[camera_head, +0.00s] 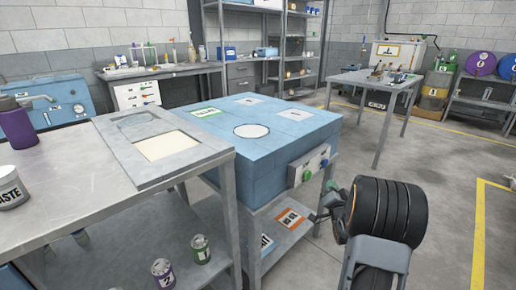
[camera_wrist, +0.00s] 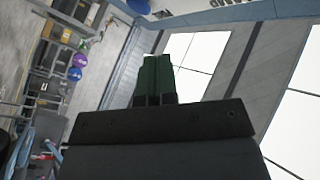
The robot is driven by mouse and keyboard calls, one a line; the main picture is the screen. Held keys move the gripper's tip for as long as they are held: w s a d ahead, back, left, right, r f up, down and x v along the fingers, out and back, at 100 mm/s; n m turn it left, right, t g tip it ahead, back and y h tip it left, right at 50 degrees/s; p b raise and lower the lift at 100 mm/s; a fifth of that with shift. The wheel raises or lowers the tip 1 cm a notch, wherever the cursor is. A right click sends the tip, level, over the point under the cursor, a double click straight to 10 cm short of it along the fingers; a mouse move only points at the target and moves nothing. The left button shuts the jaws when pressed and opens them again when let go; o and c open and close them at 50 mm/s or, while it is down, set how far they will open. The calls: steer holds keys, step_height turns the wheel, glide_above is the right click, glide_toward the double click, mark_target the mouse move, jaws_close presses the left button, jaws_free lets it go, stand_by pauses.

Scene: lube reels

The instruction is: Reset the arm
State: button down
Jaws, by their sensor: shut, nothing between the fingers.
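My gripper (camera_wrist: 166,62) shows in the wrist view as two dark green fingers side by side above a dark, wide body. The fingers touch along their length and hold nothing. Bright ceiling panels lie behind them, so the wrist camera looks upward. In the head view my arm is bent at the lower right, with a dark, ribbed rounded part above a grey link. It stands in front of the floor, to the right of the blue box-shaped machine (camera_head: 262,185). I cannot make out the fingertips clearly in the head view.
A metal table (camera_head: 75,200) with a paste tub (camera_head: 11,188) stands at the left. The machine has a panel with green and red buttons (camera_head: 309,166) facing my arm. A smaller table (camera_head: 362,77) stands farther back. Grey floor (camera_head: 445,170) is open at the right.

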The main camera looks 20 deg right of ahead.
steer(key=s+a+r+n+g+y+p, duration=0.1)
steer(key=a+r+n+g+p, duration=0.15)
steer(key=a+r+p, duration=0.6)
steer(key=s+a+r+n+g+y+p, duration=0.15)
steer(key=a+r+g+p, duration=0.3)
steer(key=r+p, duration=0.55)
steer(key=s+a+r+n+g+y+p, duration=0.1)
steer(key=s+a+r+n+g+p, duration=0.2)
steer(key=s+a+r+p, duration=0.3)
steer(key=s+a+r+n+g+y+p, duration=0.2)
steer(key=s+a+r+n+g+p, duration=0.2)
steer(key=s, duration=0.9)
steer(key=a+r+g+p, duration=0.1)
steer(key=a+r+p, duration=0.2)
steer(key=a+r, duration=0.1)
steer(key=shift+s+a, duration=0.3)
steer(key=shift+a, duration=0.25)
steer(key=shift+a+y, duration=0.1)
steer(key=shift+y, duration=0.15)
